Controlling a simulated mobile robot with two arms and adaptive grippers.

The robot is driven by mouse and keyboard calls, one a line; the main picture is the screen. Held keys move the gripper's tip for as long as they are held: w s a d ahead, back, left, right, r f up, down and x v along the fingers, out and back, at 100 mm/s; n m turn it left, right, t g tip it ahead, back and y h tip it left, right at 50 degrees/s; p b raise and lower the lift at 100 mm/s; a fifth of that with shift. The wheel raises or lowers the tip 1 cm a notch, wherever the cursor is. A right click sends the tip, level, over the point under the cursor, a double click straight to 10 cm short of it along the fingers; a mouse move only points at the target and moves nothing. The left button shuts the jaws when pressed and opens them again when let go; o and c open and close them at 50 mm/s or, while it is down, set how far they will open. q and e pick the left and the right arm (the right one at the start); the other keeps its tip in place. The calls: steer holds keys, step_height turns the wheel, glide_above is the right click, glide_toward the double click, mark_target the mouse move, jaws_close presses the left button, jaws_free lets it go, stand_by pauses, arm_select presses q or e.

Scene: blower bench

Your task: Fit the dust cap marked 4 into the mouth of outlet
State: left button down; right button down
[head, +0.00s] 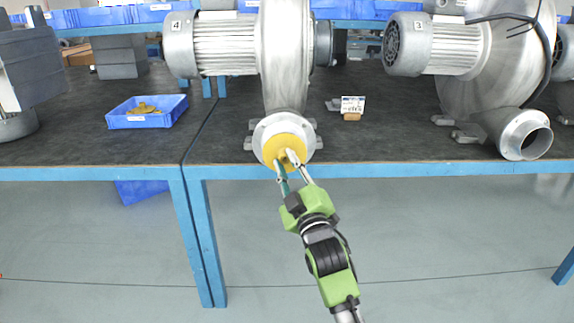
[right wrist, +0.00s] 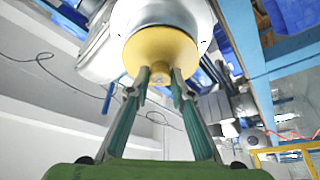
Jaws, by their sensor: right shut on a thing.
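The blower marked 4 (head: 225,45) stands on the bench with its flanged outlet (head: 259,131) facing the front edge. A yellow round dust cap (head: 283,143) is at the mouth of this outlet, covering most of it. It also shows in the right wrist view (right wrist: 160,48), against the pale outlet (right wrist: 160,12). No number on the cap can be read. My right gripper (head: 285,163) is shut on the cap's small central knob, fingers pointing at the outlet. How deep the cap sits in the mouth cannot be told. My left gripper is not in view.
A second blower marked 3 (head: 440,45) stands at the right, its outlet (head: 525,135) open. A blue bin (head: 147,118) with yellow pieces lies at the left. A small card (head: 352,104) stands between the blowers. The bench's blue front edge (head: 400,171) runs below the outlets.

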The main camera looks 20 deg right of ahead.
steer(key=shift+w+d, duration=0.1)
steer(key=shift+w, duration=0.2)
stand_by(0.4)
steer(key=c, duration=1.7)
jaws_free()
steer(key=v, duration=1.2)
